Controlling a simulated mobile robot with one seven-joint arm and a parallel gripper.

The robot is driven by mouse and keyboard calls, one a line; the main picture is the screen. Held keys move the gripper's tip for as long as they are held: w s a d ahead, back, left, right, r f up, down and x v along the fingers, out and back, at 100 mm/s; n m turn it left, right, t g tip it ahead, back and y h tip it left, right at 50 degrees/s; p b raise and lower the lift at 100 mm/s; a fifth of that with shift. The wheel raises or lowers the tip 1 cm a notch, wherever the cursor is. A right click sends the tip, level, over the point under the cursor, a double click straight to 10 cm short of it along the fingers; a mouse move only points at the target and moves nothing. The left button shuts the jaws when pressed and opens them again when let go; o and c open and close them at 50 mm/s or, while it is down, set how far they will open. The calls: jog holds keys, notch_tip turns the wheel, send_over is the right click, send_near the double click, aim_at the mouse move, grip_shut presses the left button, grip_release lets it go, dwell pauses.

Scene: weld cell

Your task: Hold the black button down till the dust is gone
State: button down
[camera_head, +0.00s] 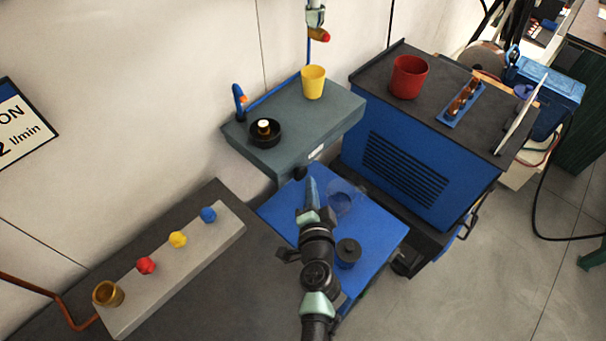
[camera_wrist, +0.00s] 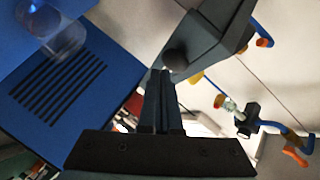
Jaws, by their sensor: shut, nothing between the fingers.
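The black button (camera_head: 300,173) is a round knob on the front of the grey-green shelf unit (camera_head: 345,115). In the wrist view the button (camera_wrist: 175,58) lies just beyond my fingertips. My gripper (camera_head: 311,182) is shut and empty, its tips close beside the button; I cannot tell whether they touch it or whether it is pressed in. A clear cup (camera_head: 342,196) stands on the blue surface (camera_head: 283,208) to the right of my gripper and also shows in the wrist view (camera_wrist: 62,38). I cannot make out any dust.
A black lidded jar (camera_head: 348,252) stands on the blue surface right of my arm. A yellow cup (camera_head: 313,82) and a black dish (camera_head: 265,132) are on the shelf unit. A blue welder (camera_head: 400,180) with a red cup (camera_head: 408,77) stands at right. Coloured knobs (camera_head: 178,239) are at left.

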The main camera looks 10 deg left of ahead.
jog(key=shift+s+d, duration=0.1)
jog(key=shift+d, duration=0.1)
jog(key=s+d, duration=0.1)
jog(key=d, duration=0.1)
jog(key=s+d+b, duration=0.1)
jog(key=s+d, duration=0.1)
jog(key=shift+b, duration=0.3)
dwell(0.6)
